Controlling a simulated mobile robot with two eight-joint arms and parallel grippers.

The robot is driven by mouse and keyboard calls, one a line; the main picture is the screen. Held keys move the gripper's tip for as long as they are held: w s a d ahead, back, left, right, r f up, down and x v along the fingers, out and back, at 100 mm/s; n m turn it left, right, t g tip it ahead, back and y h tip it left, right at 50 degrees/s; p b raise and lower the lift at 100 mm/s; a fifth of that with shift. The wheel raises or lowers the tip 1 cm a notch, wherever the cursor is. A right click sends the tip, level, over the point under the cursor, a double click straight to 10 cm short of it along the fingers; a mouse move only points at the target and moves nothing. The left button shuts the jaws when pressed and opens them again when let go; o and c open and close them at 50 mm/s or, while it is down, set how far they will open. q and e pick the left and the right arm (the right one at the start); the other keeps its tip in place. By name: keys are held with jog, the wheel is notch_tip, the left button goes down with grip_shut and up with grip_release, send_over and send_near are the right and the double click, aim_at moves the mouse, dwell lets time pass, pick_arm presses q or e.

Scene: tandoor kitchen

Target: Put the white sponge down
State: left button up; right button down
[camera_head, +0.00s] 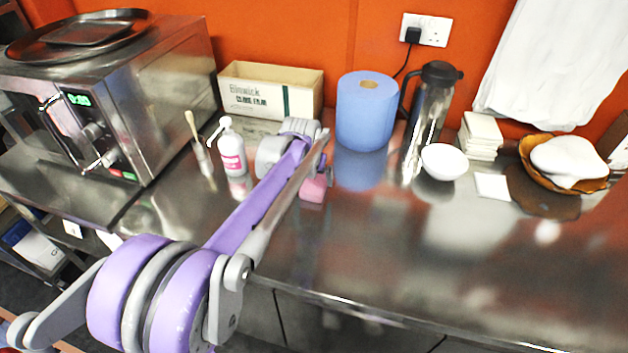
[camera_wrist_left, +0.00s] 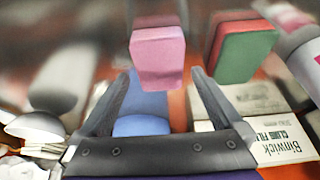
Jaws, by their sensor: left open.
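I make out no clearly white sponge. A pink sponge-like block (camera_head: 314,188) is by the far end of my left arm, over the steel counter. In the left wrist view, this pink block (camera_wrist_left: 158,52) is just beyond the fingertips of my left gripper (camera_wrist_left: 163,82), in line with the gap between them. The fingers are apart and do not close on it. In the head view my left arm hides most of the gripper. A green and red sponge (camera_wrist_left: 245,50) shows beside the pink block in the wrist view. My right gripper is not in view.
A white and pink bottle (camera_head: 232,150) stands left of the arm. A cardboard box (camera_head: 270,92), blue paper roll (camera_head: 367,112) and steel flask (camera_head: 430,100) stand behind. A white bowl (camera_head: 444,162) is to the right. The counter's front right (camera_head: 430,250) is clear.

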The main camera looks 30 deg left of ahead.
pick_arm(q)
jog(key=a+v, duration=0.1)
jog(key=v, duration=0.8)
jog(key=shift+d+r+p, duration=0.2)
jog(key=shift+d+p, duration=0.1)
jog(key=shift+d, duration=0.15)
jog(key=s+d+f+m+p, duration=0.1)
jog(key=s+d+f, duration=0.2)
jog(key=s, duration=0.5)
jog(key=s+d+f+m+p, duration=0.1)
jog(key=s+d+f, duration=0.2)
jog(key=s+d, duration=0.3)
jog(key=s+d+f+t+h+p, duration=0.1)
jog(key=s+d+f, duration=0.2)
jog(key=s, duration=0.7)
jog(key=shift+d+f+m, duration=0.15)
jog(key=shift+d+m, duration=0.05)
jog(key=shift+d, duration=0.25)
jog(key=shift+d+f+m, duration=0.2)
jog(key=shift+d, duration=0.3)
